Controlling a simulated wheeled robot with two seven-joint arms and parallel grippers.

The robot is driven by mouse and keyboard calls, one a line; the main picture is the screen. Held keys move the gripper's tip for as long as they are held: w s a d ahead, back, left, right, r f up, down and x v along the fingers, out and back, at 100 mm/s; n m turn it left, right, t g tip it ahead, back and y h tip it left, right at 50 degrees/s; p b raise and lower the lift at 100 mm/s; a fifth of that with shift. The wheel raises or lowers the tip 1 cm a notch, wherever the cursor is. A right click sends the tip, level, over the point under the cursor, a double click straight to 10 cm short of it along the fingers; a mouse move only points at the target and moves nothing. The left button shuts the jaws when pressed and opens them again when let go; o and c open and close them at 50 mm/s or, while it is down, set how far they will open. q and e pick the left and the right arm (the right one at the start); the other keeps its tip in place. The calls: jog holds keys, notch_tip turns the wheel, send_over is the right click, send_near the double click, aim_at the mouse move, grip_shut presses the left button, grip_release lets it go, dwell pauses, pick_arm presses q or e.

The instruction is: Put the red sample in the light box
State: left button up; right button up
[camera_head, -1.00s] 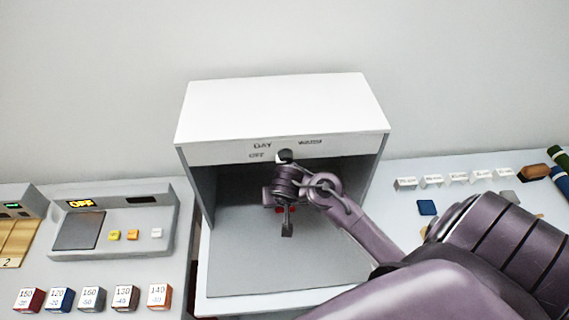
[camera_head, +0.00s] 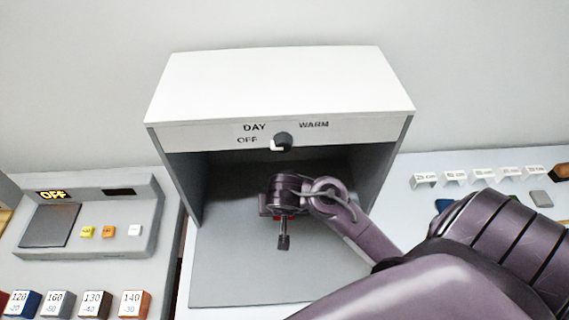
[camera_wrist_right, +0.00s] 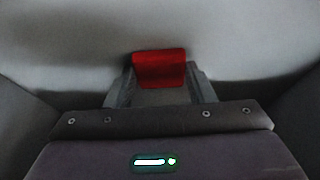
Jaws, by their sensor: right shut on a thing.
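The light box (camera_head: 280,85) is a white-topped box with a grey inside and an open front. My right gripper (camera_wrist_right: 160,88) reaches into the opening and is shut on the red sample (camera_wrist_right: 158,68). In the right wrist view the sample shows as a red piece between the two fingers. In the head view only a bit of red shows at my gripper, above the grey floor of the box. I cannot tell whether the sample touches the floor. My left gripper is not in view.
Left of the box stands a grey device (camera_head: 100,228) with an OFF display and small buttons. Several numbered blocks (camera_head: 92,303) line the front left. Small white labelled holders (camera_head: 483,172) and a blue piece (camera_head: 443,205) are at the right. The box's side walls flank my wrist.

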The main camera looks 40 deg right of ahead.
jog(key=shift+s+a+r, duration=0.1)
jog(key=shift+s+a, duration=0.1)
jog(key=o, duration=0.9)
jog(key=shift+f, duration=0.2)
jog(key=shift+o, duration=0.2)
jog(key=shift+r, duration=0.15)
jog(key=shift+r, duration=0.25)
jog(key=v, duration=1.1)
jog(key=shift+s+a+r+p, duration=0.15)
jog(key=shift+r+p, duration=0.15)
jog(key=shift+p, duration=0.05)
